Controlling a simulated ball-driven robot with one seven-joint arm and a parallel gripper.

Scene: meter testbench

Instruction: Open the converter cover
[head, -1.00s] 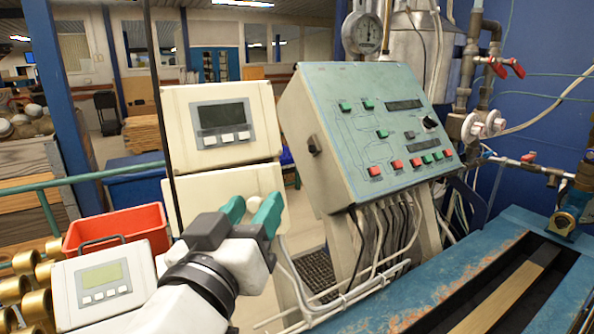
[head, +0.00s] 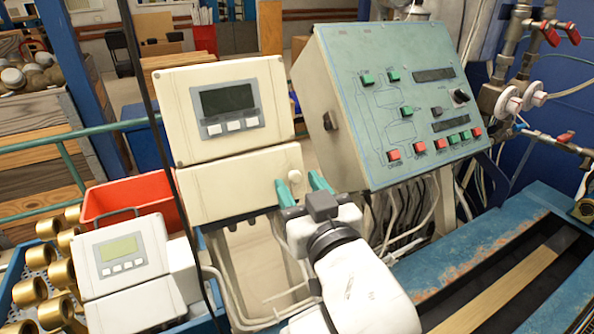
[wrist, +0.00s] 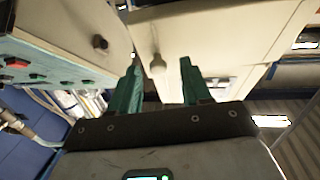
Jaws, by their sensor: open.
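The cream converter (head: 225,110) stands left of centre with a dark display and several buttons. Its lower cover (head: 235,187) is closed, and a small round knob (head: 294,176) is at its right end. My gripper (head: 299,180) is open and empty, its green fingers pointing at the knob end of the cover. In the wrist view, the knob (wrist: 157,64) shows between the two fingers (wrist: 159,70), just beyond their tips, on the cream cover (wrist: 190,30). I see no contact between fingers and knob.
A sloped green control panel (head: 400,110) stands close on the right of the converter, with cables below. A smaller cream meter (head: 122,255) and a red bin (head: 135,200) are at the left. A blue bench (head: 470,255) is at the lower right.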

